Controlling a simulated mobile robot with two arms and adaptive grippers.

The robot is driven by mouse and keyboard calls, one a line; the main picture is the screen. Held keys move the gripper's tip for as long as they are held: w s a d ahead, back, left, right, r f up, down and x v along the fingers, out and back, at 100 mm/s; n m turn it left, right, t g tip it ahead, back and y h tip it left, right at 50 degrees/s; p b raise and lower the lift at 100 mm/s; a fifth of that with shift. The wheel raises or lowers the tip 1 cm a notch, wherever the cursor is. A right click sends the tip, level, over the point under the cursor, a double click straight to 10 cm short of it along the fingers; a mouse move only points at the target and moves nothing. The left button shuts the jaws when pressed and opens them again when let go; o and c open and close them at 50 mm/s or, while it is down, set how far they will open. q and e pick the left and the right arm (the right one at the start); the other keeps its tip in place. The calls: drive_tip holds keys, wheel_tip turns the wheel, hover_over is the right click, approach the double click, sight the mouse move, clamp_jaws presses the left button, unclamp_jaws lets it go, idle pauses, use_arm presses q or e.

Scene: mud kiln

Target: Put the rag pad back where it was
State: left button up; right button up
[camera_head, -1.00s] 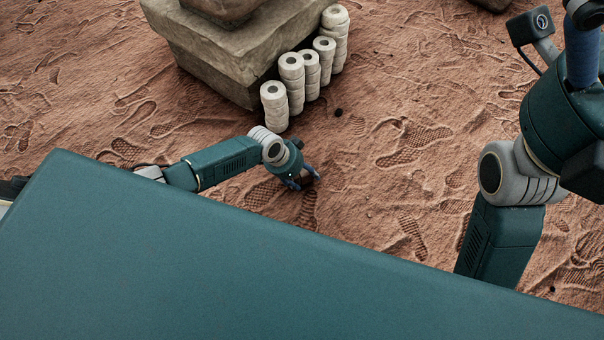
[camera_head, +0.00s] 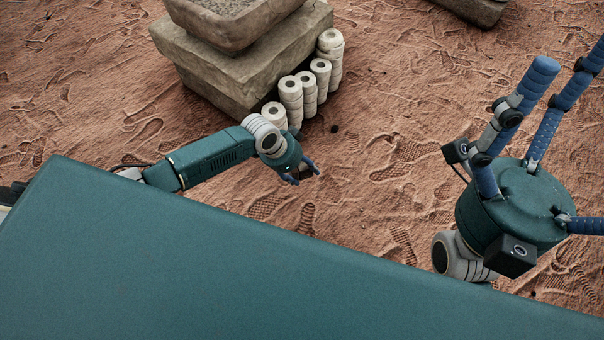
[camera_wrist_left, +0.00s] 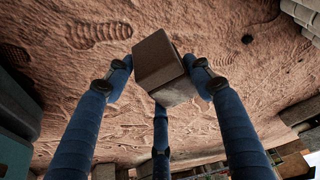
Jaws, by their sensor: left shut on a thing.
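My left gripper (camera_head: 304,173) reaches out low over the sand, beyond the teal surface in front. It is shut on a small brown, box-shaped thing (camera_wrist_left: 160,62), held between its blue fingers in the left wrist view. This thing may be the rag pad; its boxy shape leaves that unclear. It shows only as a small dark patch in the head view. My right gripper (camera_head: 568,120) is at the right of the head view, with its blue fingers spread wide and nothing seen between them.
Stacks of pale rings (camera_head: 291,94) stand beside a stepped stone block (camera_head: 240,50), just beyond my left gripper. A small dark round thing (camera_head: 334,129) lies on the sand near them. Footprinted sand to the right of the stacks is clear.

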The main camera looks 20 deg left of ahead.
sight(302, 167)
use_arm(q)
wheel_tip(302, 167, up, 5)
drive_tip(key=shift+r+p, duration=0.2)
drive_tip(key=shift+p, duration=0.7)
